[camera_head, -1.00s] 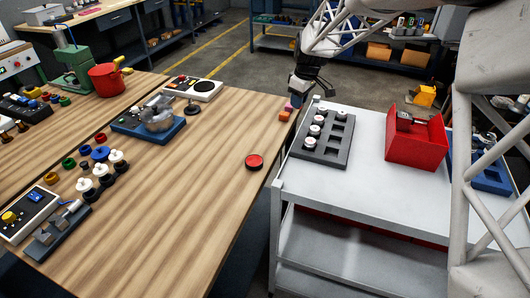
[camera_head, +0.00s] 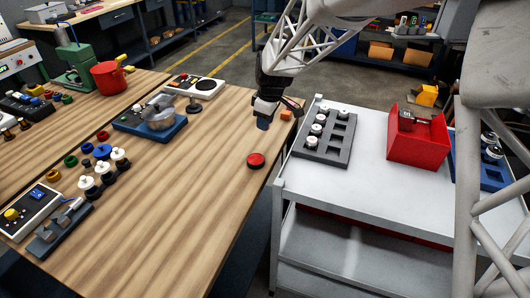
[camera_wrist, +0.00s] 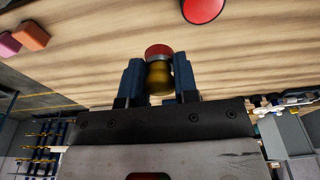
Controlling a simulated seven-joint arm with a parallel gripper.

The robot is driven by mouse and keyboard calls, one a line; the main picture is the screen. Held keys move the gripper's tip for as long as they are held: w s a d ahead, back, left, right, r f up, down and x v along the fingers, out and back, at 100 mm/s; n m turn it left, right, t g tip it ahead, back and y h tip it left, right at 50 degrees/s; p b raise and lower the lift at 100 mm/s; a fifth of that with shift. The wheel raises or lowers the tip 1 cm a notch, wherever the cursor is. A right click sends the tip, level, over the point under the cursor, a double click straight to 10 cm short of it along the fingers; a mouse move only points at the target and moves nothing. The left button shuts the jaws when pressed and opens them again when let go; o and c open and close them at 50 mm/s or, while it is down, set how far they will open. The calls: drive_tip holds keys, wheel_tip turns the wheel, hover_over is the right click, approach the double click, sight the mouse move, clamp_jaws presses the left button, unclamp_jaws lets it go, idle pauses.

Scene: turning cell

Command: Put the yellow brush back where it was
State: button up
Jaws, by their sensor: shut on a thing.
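My gripper (camera_head: 264,116) is above the wooden table, behind the red disc and left of the orange block. In the wrist view, my gripper (camera_wrist: 159,80) is shut on a yellow-brown rounded piece (camera_wrist: 159,79) with a grey band and a red end. I cannot tell whether this piece is the yellow brush; its lower part is hidden by the gripper. In the head view the held piece is not clearly visible. A yellow handle-like thing (camera_head: 122,58) shows at the red pot (camera_head: 109,77) at the table's far left; its kind is unclear.
The red disc (camera_head: 256,160) lies near the table's right edge; it also shows in the wrist view (camera_wrist: 203,7). An orange block (camera_head: 286,115) sits by that edge. A grey cart (camera_head: 345,195) with a slotted tray (camera_head: 340,150) and red bin (camera_head: 418,148) stands right. The table middle is clear.

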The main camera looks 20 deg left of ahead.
drive_tip(key=shift+f, duration=0.1)
hover_over(264, 152)
drive_tip(key=shift+d+f, duration=0.2)
drive_tip(key=shift+f, duration=2.85)
drive_tip(key=shift+f, duration=0.1)
drive_tip(key=shift+f, duration=1.75)
drive_tip(key=shift+f, duration=0.15)
drive_tip(key=o, duration=0.6)
drive_tip(key=shift+c, duration=0.2)
